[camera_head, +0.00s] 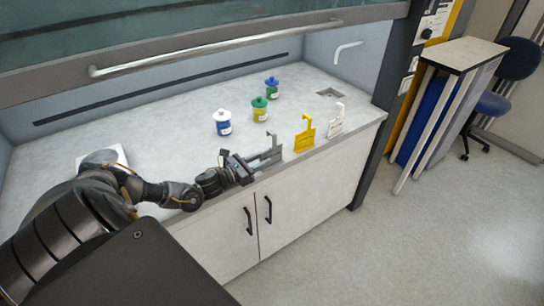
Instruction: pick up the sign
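Three signs, each with a hook-like top, stand in a row along the front edge of the bench. The grey sign (271,155) is leftmost, the yellow sign (304,140) is in the middle, and the white sign (336,125) is at the right. My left gripper (250,167) is at the left end of the grey sign, very close to it. Whether its fingers touch or hold the grey sign is too small to tell. My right gripper is not in view.
On the bench (175,120) behind the signs stand a blue jar with a white lid (222,123), a green-lidded yellow jar (260,109) and a blue-lidded green jar (272,88). A raised sash with a bar handle (215,47) hangs above. A white flat object (120,152) lies at left.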

